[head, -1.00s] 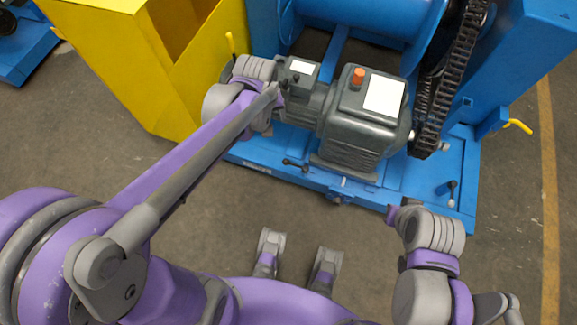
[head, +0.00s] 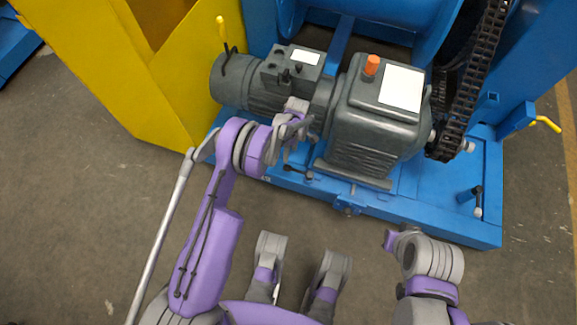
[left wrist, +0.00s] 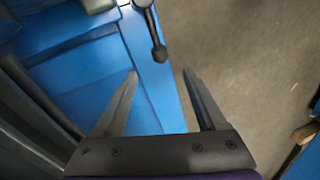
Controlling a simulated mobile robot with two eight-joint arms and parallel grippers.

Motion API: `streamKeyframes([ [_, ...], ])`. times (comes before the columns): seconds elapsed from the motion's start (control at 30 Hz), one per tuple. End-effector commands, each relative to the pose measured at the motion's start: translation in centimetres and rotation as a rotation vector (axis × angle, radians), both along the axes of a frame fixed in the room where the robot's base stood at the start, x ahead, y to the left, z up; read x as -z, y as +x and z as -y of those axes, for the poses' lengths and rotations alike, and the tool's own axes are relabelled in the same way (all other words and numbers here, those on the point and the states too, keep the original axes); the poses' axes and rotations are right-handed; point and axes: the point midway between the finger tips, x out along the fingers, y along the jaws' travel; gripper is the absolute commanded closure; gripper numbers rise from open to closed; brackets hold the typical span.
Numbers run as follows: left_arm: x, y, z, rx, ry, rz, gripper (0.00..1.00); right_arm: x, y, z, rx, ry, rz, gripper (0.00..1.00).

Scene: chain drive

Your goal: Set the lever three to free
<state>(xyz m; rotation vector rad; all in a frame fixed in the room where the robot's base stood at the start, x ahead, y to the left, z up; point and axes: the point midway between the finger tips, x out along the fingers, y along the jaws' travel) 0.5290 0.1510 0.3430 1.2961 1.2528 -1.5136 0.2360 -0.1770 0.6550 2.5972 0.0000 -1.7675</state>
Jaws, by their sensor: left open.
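Several levers show in the head view, and I can read no number on any of them. A short black lever (head: 297,171) with a dark round knob sits on the front edge of the blue base, below the motor. It also shows in the left wrist view (left wrist: 150,27), just beyond the fingertips and roughly in line with the gap between them. My left gripper (head: 292,150) is open and empty above the base by this lever, apart from it. Its two spread fingers show in the left wrist view (left wrist: 160,75). My right arm is at the lower right; its gripper cannot be made out.
The grey motor and gearbox (head: 375,115), with an orange cap, stand close behind my left gripper. A yellow panel (head: 170,85) stands left. Other levers are a yellow-handled one (head: 220,28), one at the right base corner (head: 477,198) and a yellow one at right (head: 545,123).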

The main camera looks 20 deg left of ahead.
Motion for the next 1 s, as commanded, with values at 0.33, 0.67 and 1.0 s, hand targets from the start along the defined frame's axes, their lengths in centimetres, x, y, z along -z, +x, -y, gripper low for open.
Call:
streamKeyframes([
  [0.33, 6.1, -1.1, -0.3, 0.001, 0.0, 0.001, 0.27, 1.3, 0.2, 0.0, 0.0, 0.0, -0.001, 1.0],
  [0.67, 9.7, -1.8, -0.4, 0.001, 0.0, 0.001, 0.27, 1.8, 0.3, 0.0, 0.0, 0.0, 0.001, 1.0],
  [1.0, 10.0, -1.9, -0.5, 0.002, -0.001, 0.001, 0.3, 1.8, 0.4, 0.0, 0.0, 0.0, 0.001, 1.0],
])
